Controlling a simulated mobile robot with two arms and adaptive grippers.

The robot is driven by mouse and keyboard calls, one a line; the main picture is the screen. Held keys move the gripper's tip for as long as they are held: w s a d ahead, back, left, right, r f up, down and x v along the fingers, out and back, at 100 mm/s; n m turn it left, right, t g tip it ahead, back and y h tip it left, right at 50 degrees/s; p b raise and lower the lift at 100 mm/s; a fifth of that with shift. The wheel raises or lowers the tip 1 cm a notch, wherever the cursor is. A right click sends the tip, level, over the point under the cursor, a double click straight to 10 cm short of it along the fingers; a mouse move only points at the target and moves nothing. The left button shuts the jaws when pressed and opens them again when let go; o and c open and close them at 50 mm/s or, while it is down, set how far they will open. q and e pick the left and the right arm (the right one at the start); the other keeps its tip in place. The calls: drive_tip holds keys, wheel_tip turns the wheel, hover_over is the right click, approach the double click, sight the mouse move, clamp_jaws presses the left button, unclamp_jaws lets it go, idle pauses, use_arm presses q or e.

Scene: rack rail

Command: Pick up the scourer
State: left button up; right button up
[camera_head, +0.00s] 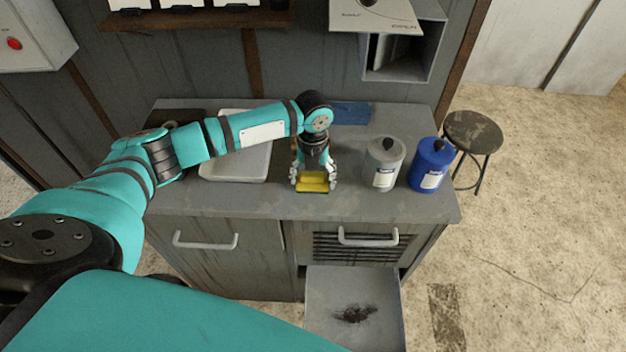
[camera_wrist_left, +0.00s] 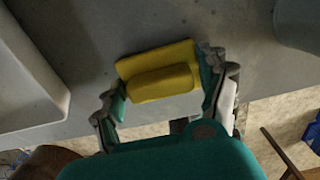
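The scourer (camera_head: 313,182) is a yellow block with a raised, narrower part, at the front of the grey countertop. It also shows in the left wrist view (camera_wrist_left: 158,72). My left gripper (camera_head: 313,178) points down over it, with its fingers spread wide. In the left wrist view, one finger of my left gripper (camera_wrist_left: 161,82) is at each end of the scourer. The right finger is very close to it; I cannot tell whether either finger touches. My right gripper is not in view.
A white sink basin (camera_head: 236,165) lies left of the scourer. A grey bottle (camera_head: 383,165) and a blue bottle (camera_head: 431,166) stand to its right. A blue item (camera_head: 352,113) lies behind. The countertop's front edge (camera_head: 310,215) is close, above an open drawer (camera_head: 354,300).

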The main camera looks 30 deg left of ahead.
sight(313, 174)
use_arm(q)
drive_tip(key=c, duration=0.4)
drive_tip(key=shift+w+r+b, duration=0.1)
drive_tip(key=shift+r+b, duration=0.2)
drive_tip(key=shift+r, duration=0.15)
wheel_tip(313, 174, up, 2)
drive_tip(key=shift+r+b, duration=0.2)
drive_tip(key=shift+b, duration=0.4)
drive_tip(key=s+a+b, duration=0.1)
drive_tip(key=s, duration=0.4)
drive_tip(key=s+a+r+b, duration=0.1)
drive_tip(key=s, duration=0.4)
drive_tip(key=s+a+b, duration=0.1)
drive_tip(key=s, duration=0.4)
drive_tip(key=shift+s+a+r, duration=0.3)
drive_tip(key=shift+s+r, duration=0.05)
drive_tip(key=shift+s, duration=0.05)
